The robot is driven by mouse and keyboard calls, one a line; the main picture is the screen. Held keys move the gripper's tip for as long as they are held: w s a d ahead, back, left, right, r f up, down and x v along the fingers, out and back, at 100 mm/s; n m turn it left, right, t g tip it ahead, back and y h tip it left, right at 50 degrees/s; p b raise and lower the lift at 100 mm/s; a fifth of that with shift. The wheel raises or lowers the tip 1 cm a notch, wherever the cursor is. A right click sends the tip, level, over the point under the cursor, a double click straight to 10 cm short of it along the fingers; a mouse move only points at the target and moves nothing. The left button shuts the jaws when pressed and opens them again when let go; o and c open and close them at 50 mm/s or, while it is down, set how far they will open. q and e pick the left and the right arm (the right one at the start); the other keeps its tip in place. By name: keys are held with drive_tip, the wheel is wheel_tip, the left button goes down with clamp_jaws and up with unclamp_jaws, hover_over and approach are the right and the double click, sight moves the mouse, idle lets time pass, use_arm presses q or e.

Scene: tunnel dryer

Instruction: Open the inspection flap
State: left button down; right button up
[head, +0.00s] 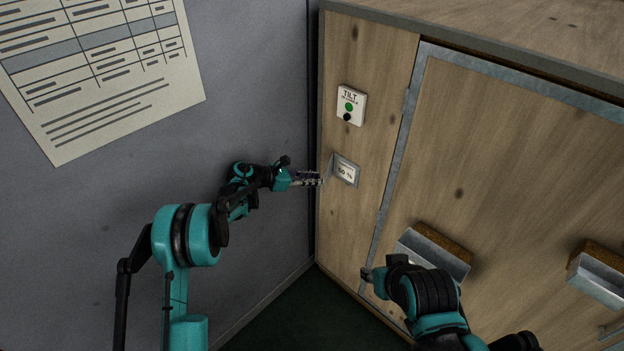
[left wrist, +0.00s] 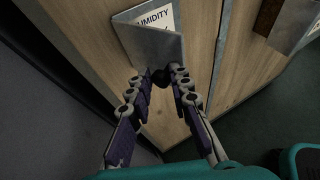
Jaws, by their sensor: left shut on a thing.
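The inspection flap (head: 330,166) is a small grey metal plate on the narrow wooden panel. It stands out from the panel, and a white label reading "50 %" (head: 347,172) shows beside it. In the left wrist view the flap (left wrist: 150,47) is tilted away from the panel, with the word "HUMIDITY" partly visible behind it. My left gripper (head: 320,180) is at the flap's outer edge; in the left wrist view its fingertips (left wrist: 162,78) are shut around a small dark knob on the flap. My right gripper (head: 368,274) is low before the door, its fingers mostly hidden.
A white plate marked "TILT" (head: 351,106) with a green and a black button is above the flap. The large wooden door (head: 510,170) has metal-fronted handles (head: 434,254), (head: 598,278). A grey wall (head: 240,90) with a paper chart (head: 100,70) stands close on the left.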

use_arm(q)
drive_tip(key=c, duration=1.8)
unclamp_jaws()
drive_tip(key=shift+w+r, duration=0.15)
drive_tip(key=shift+w, duration=0.2)
drive_tip(key=o, duration=0.4)
drive_tip(key=shift+w+d, duration=0.1)
drive_tip(key=shift+d, duration=0.05)
drive_tip(key=shift+o, duration=0.2)
drive_tip(key=shift+d+f, duration=0.1)
drive_tip(key=shift+f, duration=0.15)
wheel_tip(320, 180, up, 10)
